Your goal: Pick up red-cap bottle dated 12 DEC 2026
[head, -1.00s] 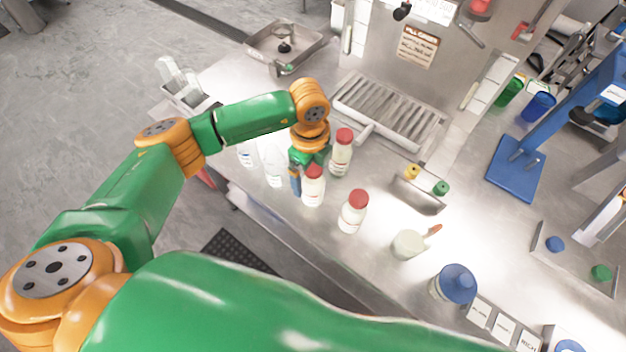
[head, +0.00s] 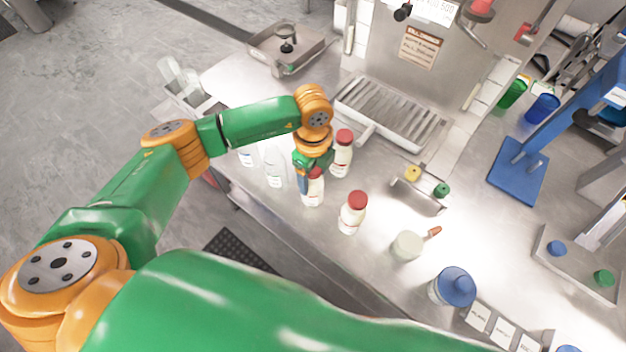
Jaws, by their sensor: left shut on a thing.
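Three white bottles with red caps stand on the steel counter: a back one (head: 341,160), a middle one (head: 313,197) and a front right one (head: 350,219). Their date labels are too small to read. My left gripper (head: 307,182) comes down from above at the middle bottle and is shut on it, hiding its left side and part of its cap. The middle bottle looks upright; I cannot tell whether it is clear of the counter. My right gripper is not in view.
Clear bottles (head: 274,165) stand just left of the gripper. A drip grille (head: 392,112) lies behind, and a small holder with yellow and green knobs (head: 418,196) is to the right. A cream cup (head: 407,246) and a blue-lidded jar (head: 453,287) stand front right.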

